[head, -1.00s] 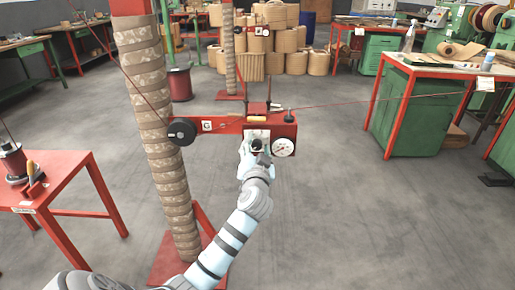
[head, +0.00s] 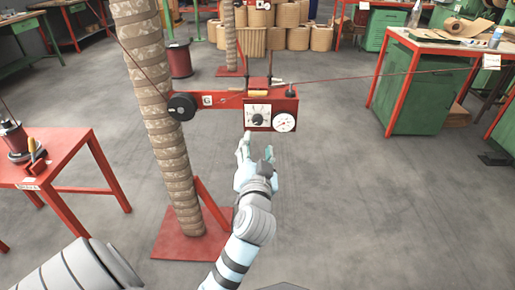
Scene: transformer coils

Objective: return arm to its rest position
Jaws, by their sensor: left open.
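My left gripper (head: 257,152) shows in the middle of the head view, at the end of my light-blue and grey arm. It is open and empty, fingers pointing up and away. My right gripper is not in view.
A wrapped column (head: 165,130) on a red base plate (head: 180,248) stands left of my arm. A red wire runs across at device height. A red table (head: 60,160) is at left, a green workbench (head: 420,95) at right.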

